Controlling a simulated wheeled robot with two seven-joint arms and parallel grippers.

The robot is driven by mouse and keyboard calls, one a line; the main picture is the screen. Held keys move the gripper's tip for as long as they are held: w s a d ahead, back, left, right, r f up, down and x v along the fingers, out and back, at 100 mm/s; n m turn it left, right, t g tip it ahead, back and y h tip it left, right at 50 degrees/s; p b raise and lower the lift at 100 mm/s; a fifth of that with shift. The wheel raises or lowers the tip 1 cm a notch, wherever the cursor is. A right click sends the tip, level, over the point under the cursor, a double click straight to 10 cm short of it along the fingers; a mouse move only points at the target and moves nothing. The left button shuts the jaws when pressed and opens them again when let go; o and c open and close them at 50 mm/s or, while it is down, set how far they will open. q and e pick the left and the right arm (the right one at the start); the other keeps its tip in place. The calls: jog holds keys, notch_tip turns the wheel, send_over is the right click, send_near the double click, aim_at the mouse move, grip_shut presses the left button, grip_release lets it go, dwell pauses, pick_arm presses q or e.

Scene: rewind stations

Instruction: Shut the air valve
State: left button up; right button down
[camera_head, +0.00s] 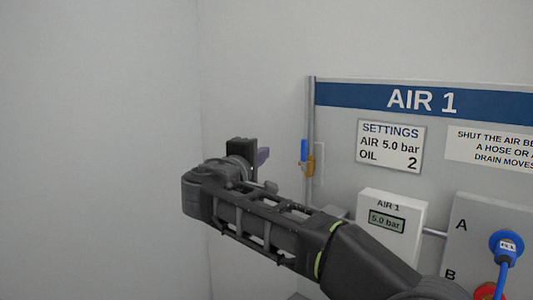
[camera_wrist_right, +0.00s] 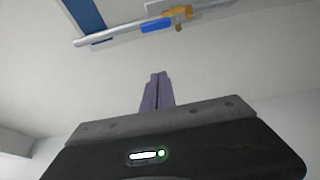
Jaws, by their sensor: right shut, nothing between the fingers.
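The air valve has a blue lever (camera_head: 304,150) and a brass body (camera_head: 310,168) on the vertical grey pipe at the left edge of the AIR 1 panel. The lever points up, along the pipe. In the right wrist view the blue lever (camera_wrist_right: 157,25) and brass body (camera_wrist_right: 179,17) show near the top. My right gripper (camera_head: 263,155) is shut and empty, left of the valve in the head view. Its purple fingers (camera_wrist_right: 158,77) point towards the valve, with a gap between them and the lever. My left gripper is not in view.
The AIR 1 panel carries a settings sign (camera_head: 390,147) and a warning sign (camera_head: 495,148). A gauge box (camera_head: 392,212) reads 5.0 bar. A blue plug with a hose (camera_head: 507,246) sits at port A. My right arm covers the panel's lower left. Bare wall lies left.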

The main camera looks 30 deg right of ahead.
aim_at(304, 155)
jog(key=shift+s+d+f, duration=0.1)
jog(key=shift+s+d, duration=0.25)
jog(key=w+d+p, duration=0.2)
jog(key=d, duration=0.7)
dwell(0.3)
jog(key=shift+d+f, duration=0.1)
